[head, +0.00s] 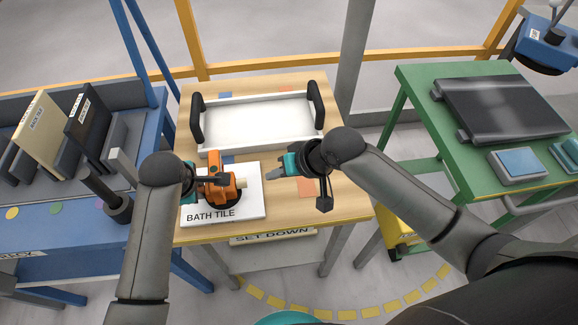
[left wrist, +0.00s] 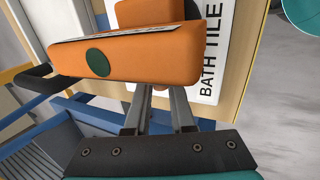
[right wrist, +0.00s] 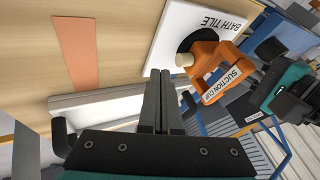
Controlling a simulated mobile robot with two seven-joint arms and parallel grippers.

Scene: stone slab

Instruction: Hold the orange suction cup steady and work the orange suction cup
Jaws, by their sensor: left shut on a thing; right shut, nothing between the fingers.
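The orange suction cup (head: 221,187) stands on the white bath tile (head: 247,210) on the wooden table; its black pad is against the tile. In the right wrist view the suction cup (right wrist: 208,62) shows its label and a pale knob (right wrist: 184,60) on its side. My left gripper (head: 203,181) is shut on the suction cup's body or handle. In the left wrist view the orange body (left wrist: 150,55) hides the exact grip. My right gripper (head: 270,174) is shut and empty, to the right of the suction cup, apart from it and pointing towards its knob side.
A white tray (head: 256,149) with two black handles stands behind the tile on the wooden table (head: 340,190). A blue rack (head: 50,212) with upright tiles is on the left. A green table (head: 450,148) with a dark slab (head: 505,108) is on the right. Orange patches mark bare table.

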